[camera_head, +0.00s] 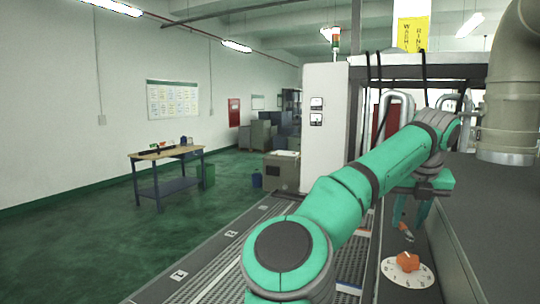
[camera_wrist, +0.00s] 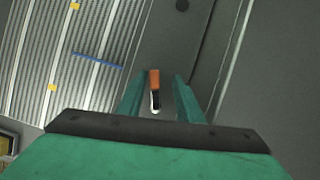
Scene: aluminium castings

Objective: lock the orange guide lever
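An orange lever (camera_wrist: 154,79) with a dark and pale stem shows in the wrist view between the two green fingers of my gripper (camera_wrist: 161,77). It is nearer the left finger, with a clear gap on the right; I see no grip on it. My gripper (camera_head: 411,224) is open and points down in the head view. A small orange piece (camera_head: 399,212), probably the same lever, shows beside the left finger there, partly hidden. The lever's base and its locking position cannot be made out.
An orange knob (camera_head: 408,261) on a white numbered dial (camera_head: 393,273) stands just in front of my gripper in the head view. A grey metal surface (camera_head: 490,220) lies to the right, ribbed metal strips (camera_head: 222,262) to the left. A large duct (camera_head: 510,110) hangs at upper right.

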